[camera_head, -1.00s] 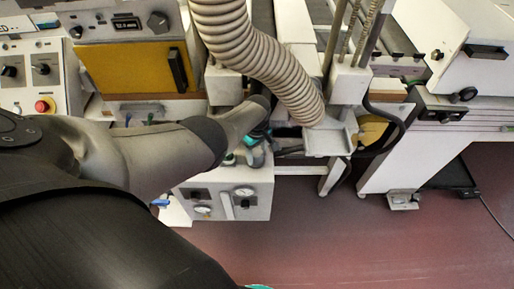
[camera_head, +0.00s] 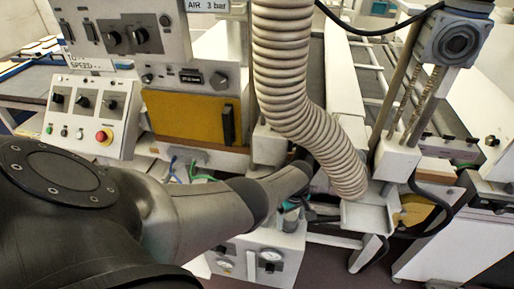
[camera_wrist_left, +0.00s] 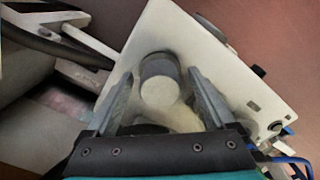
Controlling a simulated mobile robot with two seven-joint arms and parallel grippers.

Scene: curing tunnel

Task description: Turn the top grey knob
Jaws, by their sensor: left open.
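A grey round knob (camera_wrist_left: 160,80) stands up from the top of a white box in the left wrist view. My left gripper (camera_wrist_left: 160,75) is open, with one finger on each side of the knob. Contact with either finger cannot be made out. In the head view my left arm (camera_head: 215,215) reaches in from the left to the white gauge box (camera_head: 295,240) low in the middle. My right gripper is not in view.
A ribbed beige hose (camera_head: 290,80) hangs just beyond my left wrist. A yellow-fronted cabinet (camera_head: 185,118) and a sloped control panel with a red button (camera_head: 103,136) stand behind my arm. White machine frames fill the right side.

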